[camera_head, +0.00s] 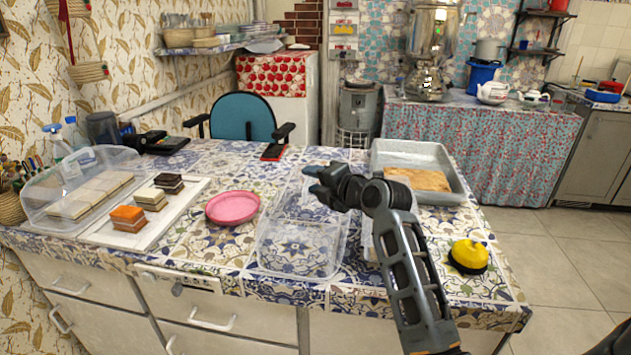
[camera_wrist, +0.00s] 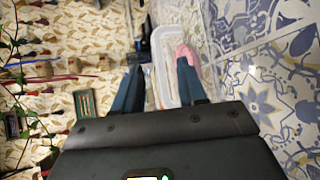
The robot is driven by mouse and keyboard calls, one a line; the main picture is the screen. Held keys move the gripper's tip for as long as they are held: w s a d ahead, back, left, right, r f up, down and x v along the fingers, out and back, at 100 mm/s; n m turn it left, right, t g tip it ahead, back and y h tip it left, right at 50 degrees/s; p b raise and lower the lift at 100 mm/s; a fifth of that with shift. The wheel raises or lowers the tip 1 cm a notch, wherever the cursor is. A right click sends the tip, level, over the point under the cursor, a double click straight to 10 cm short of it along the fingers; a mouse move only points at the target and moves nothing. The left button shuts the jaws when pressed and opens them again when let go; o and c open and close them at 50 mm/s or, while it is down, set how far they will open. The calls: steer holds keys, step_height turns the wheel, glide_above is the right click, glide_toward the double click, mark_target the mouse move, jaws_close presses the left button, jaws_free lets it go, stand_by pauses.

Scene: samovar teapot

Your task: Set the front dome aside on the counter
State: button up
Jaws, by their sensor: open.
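A clear, box-shaped dome (camera_head: 298,248) rests on the patterned counter (camera_head: 185,250), right of the pink plate.
A pink plate (camera_head: 232,207) lies between the board and the right-hand dome. A metal baking tray (camera_head: 452,165) stands behind my arm, and a yellow-topped item (camera_head: 468,254) sits at right. A blue chair (camera_head: 243,118) is behind the counter.

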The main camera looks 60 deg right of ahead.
steer(key=shift+f, duration=0.1)
steer(key=shift+b+v, duration=0.35)
steer(key=shift+v, duration=3.6)
